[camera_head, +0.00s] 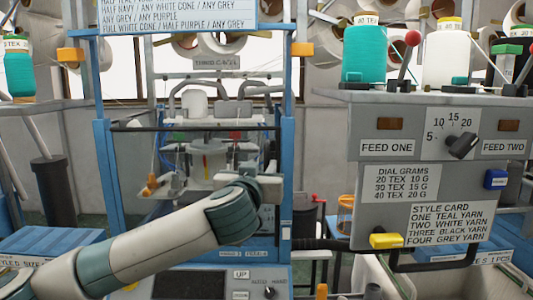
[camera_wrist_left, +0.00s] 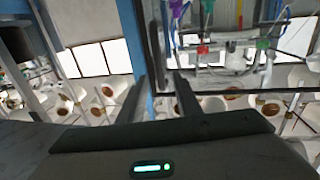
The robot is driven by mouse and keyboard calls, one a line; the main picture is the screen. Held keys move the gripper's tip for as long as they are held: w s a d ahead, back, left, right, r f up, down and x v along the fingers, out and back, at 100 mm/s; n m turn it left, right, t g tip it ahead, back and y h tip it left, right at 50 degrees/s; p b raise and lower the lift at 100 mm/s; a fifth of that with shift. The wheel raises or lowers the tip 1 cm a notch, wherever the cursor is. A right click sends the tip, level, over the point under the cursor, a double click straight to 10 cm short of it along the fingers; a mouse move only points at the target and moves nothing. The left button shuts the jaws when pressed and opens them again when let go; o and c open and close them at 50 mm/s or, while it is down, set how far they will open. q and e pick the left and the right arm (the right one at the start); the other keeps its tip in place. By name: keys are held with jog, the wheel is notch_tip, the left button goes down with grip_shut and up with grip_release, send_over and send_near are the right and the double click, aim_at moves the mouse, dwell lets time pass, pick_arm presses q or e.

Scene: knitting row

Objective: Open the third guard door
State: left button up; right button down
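The blue-framed machine (camera_head: 108,170) stands at the centre of the head view. Its front has a see-through guard door with a dark top rail (camera_head: 200,128), which appears closed. My left arm reaches in from the lower left, and my left gripper (camera_head: 268,190) is at the right side of the door front; its fingertips are hard to make out there. In the left wrist view, the two fingers of my left gripper (camera_wrist_left: 162,98) stand apart with a gap between them. A dark upright edge and a blue post (camera_wrist_left: 134,50) show just beyond them. I cannot tell whether they touch the door. My right gripper is not seen.
A grey control panel (camera_head: 375,215) with a dial and yellow and blue buttons stands to the right. Teal (camera_head: 364,55) and white (camera_head: 447,55) yarn cones sit on its top shelf. A box with a knob (camera_head: 268,291) is below the machine.

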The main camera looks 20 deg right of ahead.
aim_at(266, 161)
pick_arm(q)
jog(key=p+x, duration=0.2)
jog(key=x, duration=0.4)
jog(key=shift+w+d, duration=0.15)
jog(key=shift+w, duration=0.1)
jog(key=shift+c, duration=0.3)
grip_shut()
